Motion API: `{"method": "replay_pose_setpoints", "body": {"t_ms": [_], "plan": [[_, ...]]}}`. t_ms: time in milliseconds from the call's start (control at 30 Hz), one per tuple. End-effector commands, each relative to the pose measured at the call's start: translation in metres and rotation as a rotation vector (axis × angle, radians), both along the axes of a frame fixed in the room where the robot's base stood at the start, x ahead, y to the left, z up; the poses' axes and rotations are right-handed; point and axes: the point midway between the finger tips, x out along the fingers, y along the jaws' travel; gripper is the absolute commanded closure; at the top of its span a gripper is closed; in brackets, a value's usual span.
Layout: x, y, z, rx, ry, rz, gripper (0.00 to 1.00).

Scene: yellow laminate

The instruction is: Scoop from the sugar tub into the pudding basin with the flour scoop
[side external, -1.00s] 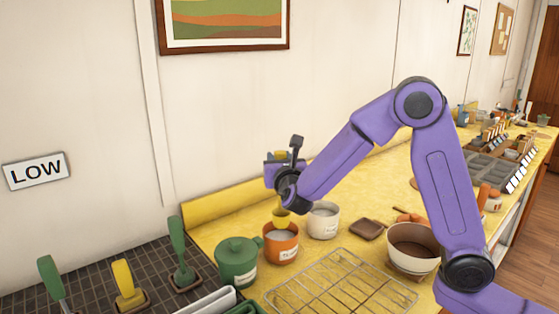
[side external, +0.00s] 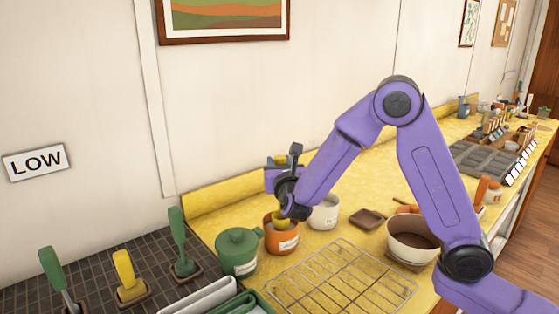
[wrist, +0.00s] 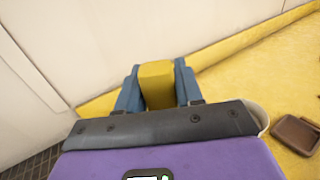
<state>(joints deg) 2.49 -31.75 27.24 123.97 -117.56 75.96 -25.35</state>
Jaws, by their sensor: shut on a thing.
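My gripper (side external: 277,184) is shut on the yellow handle of the flour scoop (wrist: 157,85), whose handle sits between the two blue fingers (wrist: 158,88) in the wrist view. The scoop's lower end is hidden inside the tub. The pudding basin (side external: 412,243), cream outside and brown inside, stands to the right, near my arm. No contents show in it.
A wire rack (side external: 340,282) lies in front. A brown square dish (side external: 367,219) lies between the white pot and the basin. A wall stands behind.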

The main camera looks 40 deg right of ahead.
Motion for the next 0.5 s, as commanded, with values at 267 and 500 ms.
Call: {"method": "replay_pose_setpoints", "body": {"t_ms": [267, 500], "plan": [[-0.0001, -0.0001, -0.0105, 0.000, 0.000, 0.001, 1.00], [-0.0002, 0.0000, -0.0116, 0.000, -0.001, 0.001, 1.00]]}}
